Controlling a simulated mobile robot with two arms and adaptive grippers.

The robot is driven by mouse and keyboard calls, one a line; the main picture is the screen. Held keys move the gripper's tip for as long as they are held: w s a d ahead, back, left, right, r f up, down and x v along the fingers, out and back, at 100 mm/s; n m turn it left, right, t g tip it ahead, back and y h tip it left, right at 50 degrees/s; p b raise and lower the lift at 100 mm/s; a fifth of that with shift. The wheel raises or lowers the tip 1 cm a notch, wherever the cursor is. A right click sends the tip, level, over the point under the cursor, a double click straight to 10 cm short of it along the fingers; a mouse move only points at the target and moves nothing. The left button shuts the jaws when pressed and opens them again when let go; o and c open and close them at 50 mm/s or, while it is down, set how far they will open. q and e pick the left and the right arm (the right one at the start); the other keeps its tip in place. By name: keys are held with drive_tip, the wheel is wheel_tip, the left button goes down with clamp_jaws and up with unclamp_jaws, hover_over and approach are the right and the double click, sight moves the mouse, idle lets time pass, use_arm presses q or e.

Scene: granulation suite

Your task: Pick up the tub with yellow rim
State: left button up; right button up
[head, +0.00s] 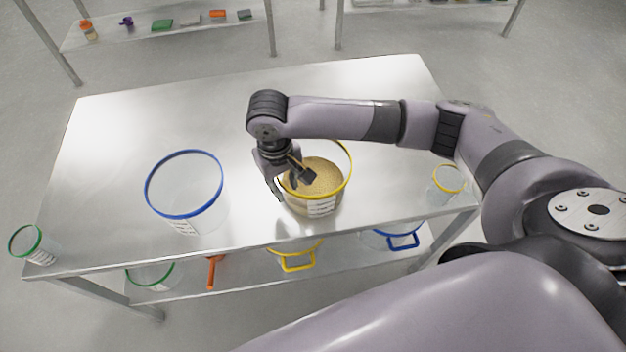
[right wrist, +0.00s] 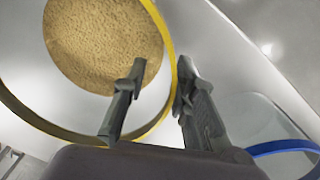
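The clear tub with yellow rim (head: 321,208) stands on the metal table, partly filled with tan granules and with a white label on its front. My right gripper (head: 292,186) is at the tub's left side, pointing down, and hides part of the rim. In the right wrist view the yellow rim (right wrist: 50,129) passes between the two spread fingertips (right wrist: 157,88). One finger is inside the tub and the other outside. The gripper is open; I cannot tell whether a finger touches the wall. My left gripper is not in view.
A blue-rimmed tub (head: 182,218) stands to the left, a small green-rimmed cup (head: 40,257) at the left corner. A small yellow-rimmed cup (head: 447,185) stands right, near my arm. More containers sit on the lower shelf. The table's (head: 130,120) back left is clear.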

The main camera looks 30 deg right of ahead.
sight(287, 204)
drive_tip(key=shift+w+f+p, duration=0.1)
drive_tip(key=shift+f+p, duration=0.2)
drive_tip(key=shift+f, duration=2.45)
drive_tip(key=shift+c, duration=0.5)
clamp_jaws()
drive_tip(key=shift+r, duration=0.1)
